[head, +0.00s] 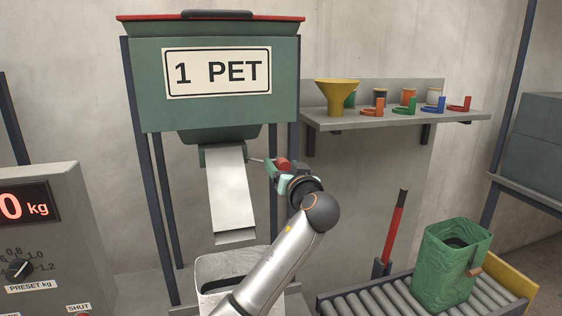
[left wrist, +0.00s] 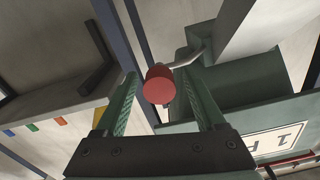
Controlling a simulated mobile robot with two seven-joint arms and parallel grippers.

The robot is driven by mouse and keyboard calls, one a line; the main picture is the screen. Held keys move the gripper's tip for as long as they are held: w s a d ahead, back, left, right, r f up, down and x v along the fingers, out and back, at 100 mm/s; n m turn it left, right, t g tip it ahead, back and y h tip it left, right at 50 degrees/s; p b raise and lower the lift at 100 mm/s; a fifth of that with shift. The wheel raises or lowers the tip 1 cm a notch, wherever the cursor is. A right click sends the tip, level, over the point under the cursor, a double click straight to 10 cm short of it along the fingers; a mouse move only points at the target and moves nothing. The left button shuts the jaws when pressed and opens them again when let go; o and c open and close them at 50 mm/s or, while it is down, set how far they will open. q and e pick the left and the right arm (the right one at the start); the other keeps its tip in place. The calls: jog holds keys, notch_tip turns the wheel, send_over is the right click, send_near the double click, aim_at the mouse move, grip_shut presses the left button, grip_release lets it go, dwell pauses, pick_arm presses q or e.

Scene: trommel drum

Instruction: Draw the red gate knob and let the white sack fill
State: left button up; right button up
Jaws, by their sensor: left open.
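The red gate knob (head: 283,163) sits on a thin rod at the right of the gate under the green hopper. It also shows in the left wrist view (left wrist: 159,86). My left gripper (head: 272,168) is at the knob. In the left wrist view the gripper (left wrist: 158,76) is open, with the knob between its fingertips and a gap on each side. The white sack (head: 206,266) stands upright below the pale chute (head: 231,190); my left arm hides part of it. My right gripper is not in view.
The green hopper (head: 143,104) is labelled 1 PET. A scale panel (head: 60,245) stands at left with its kg display. A shelf (head: 340,124) at right holds a yellow funnel (head: 336,93) and small items. A green sack (head: 447,275) stands on the roller conveyor (head: 347,304).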

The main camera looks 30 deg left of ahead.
pick_arm(q)
jog(key=shift+x, duration=1)
grip_shut()
dwell(0.8)
